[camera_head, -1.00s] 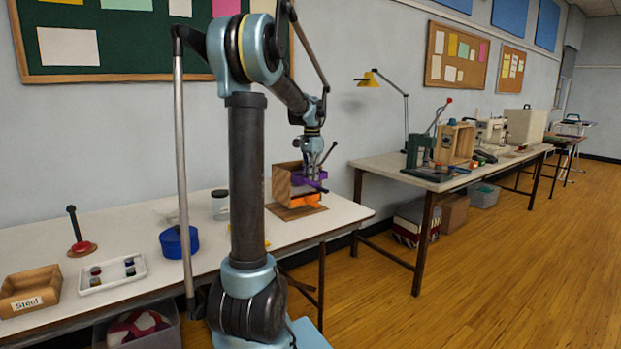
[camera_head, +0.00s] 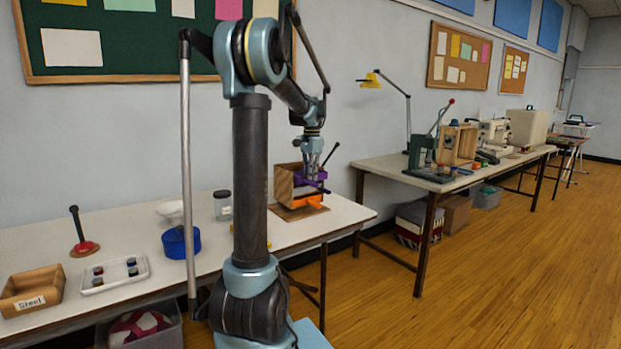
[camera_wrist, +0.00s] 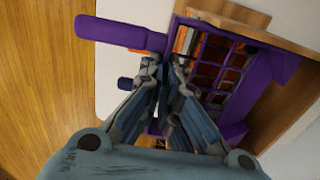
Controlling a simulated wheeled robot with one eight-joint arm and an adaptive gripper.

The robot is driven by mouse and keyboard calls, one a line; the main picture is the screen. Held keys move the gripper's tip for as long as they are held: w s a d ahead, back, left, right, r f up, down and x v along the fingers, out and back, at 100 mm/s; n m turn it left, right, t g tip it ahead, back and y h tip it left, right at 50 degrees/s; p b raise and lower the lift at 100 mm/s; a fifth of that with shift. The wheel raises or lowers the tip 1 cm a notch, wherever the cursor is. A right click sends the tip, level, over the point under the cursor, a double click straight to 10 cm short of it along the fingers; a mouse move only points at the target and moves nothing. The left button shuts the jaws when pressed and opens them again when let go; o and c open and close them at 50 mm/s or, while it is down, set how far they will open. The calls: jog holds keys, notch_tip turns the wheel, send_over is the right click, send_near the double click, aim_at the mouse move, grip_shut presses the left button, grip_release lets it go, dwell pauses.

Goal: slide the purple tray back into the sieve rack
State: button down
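The purple tray (camera_wrist: 237,128) has a grid bottom and a long handle (camera_wrist: 110,33) in the wrist view. It sits at the opening of the wooden sieve rack (camera_wrist: 290,105), partly within it as far as I can see. In the head view the rack (camera_head: 284,183) stands on the near table, with the purple tray (camera_head: 300,178) above an orange tray (camera_head: 309,201). My gripper (camera_wrist: 167,64) straddles the purple tray's front wall, with its fingers close together on it; it also shows from above in the head view (camera_head: 312,178). The fingers hide part of the wall.
On the near table (camera_head: 125,222) stand a jar (camera_head: 222,205), a blue round container (camera_head: 181,241), a white tray (camera_head: 114,273) and a wooden box marked Steel (camera_head: 32,290). A second table (camera_head: 432,182) with tools stands to the right, with open floor in front.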

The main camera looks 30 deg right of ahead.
jog(key=shift+w+a, duration=0.1)
jog(key=shift+w, duration=1.45)
jog(key=shift+w+f, duration=0.1)
jog(key=shift+f, duration=0.05)
jog(key=c, duration=1.7)
grip_release()
